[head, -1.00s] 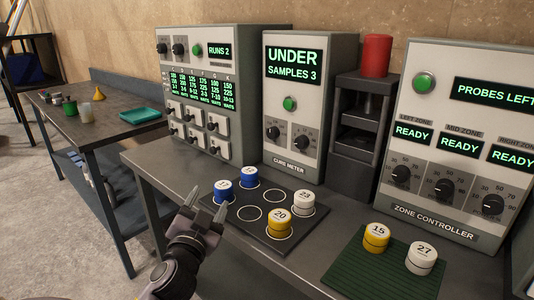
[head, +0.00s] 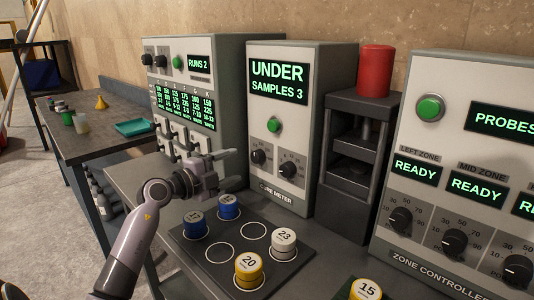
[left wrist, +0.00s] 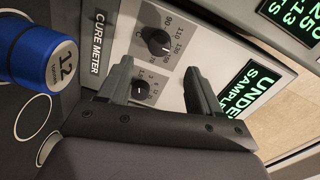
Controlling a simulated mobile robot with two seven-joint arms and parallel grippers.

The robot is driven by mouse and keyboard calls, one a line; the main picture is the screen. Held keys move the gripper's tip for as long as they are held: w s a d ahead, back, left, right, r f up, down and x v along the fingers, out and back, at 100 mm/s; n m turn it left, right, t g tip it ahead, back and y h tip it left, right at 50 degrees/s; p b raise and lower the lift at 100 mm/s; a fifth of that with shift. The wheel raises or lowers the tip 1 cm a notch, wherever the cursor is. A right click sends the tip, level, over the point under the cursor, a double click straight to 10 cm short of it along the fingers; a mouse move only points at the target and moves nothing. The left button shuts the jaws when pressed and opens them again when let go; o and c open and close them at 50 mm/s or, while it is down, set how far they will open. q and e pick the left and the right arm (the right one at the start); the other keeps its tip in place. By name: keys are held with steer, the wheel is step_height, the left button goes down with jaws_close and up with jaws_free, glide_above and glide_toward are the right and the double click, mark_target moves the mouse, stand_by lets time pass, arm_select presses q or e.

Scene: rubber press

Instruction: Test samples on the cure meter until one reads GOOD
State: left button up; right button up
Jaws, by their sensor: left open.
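The cure meter (head: 310,135) shows UNDER and SAMPLES 3, with a green button (head: 274,125) and two knobs. My left gripper (head: 233,170) is open and empty at the meter's lower left; in the left wrist view its fingers (left wrist: 160,85) point at the meter's knob panel. A dark mat (head: 210,270) with ring marks holds two blue samples (head: 195,226) (head: 229,207), a white 23 (head: 284,243) and a yellow 20 (head: 248,270). A blue sample marked 12 (left wrist: 50,65) shows beside the gripper in the left wrist view. A yellow 15 (head: 365,290) is partly cut off. My right gripper is out of view.
A press with a red cylinder (head: 375,70) stands right of the meter. The zone controller (head: 440,110) at right reads READY. A RUNS 2 panel (head: 200,65) stands at left, partly behind my arm. A side table (head: 85,135) holds a teal tray (head: 135,127).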

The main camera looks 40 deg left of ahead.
mark_target(254, 158)
arm_select(q)
steer(key=shift+w+d+f, duration=0.15)
steer(key=shift+w, duration=1.75)
steer(key=shift+w+d+f, duration=0.1)
steer(key=shift+w, duration=1.75)
steer(key=c, duration=1)
